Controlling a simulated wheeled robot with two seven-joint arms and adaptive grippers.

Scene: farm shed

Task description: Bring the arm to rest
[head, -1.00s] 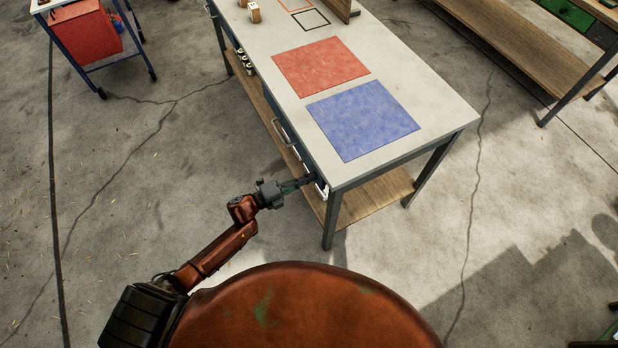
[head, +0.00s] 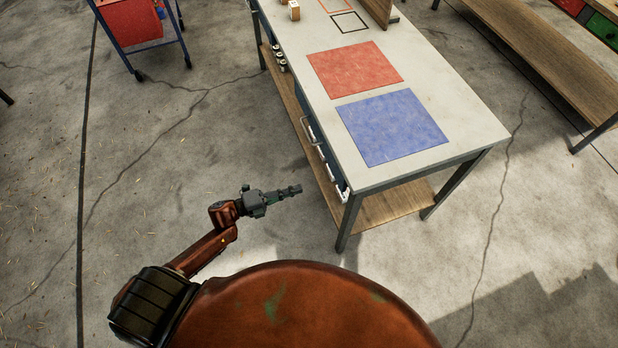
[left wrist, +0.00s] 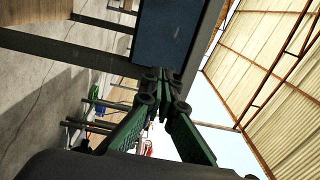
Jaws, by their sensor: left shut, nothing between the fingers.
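My left gripper (head: 297,189) is shut and empty in the head view. It hangs over bare floor, just left of the workbench (head: 465,128) and apart from its drawer fronts. In the left wrist view the gripper's fingers (left wrist: 166,90) meet at their tips, with nothing between them. Behind them is a dark blue panel (left wrist: 168,35) that looks like part of the bench. My right gripper is in neither view.
The bench top bears a red mat (head: 354,68) and a blue mat (head: 392,126). Drawer handles (head: 311,128) stick out on its left side. A blue-framed cart with a red bin (head: 131,20) stands far left. Open concrete floor lies left of the bench.

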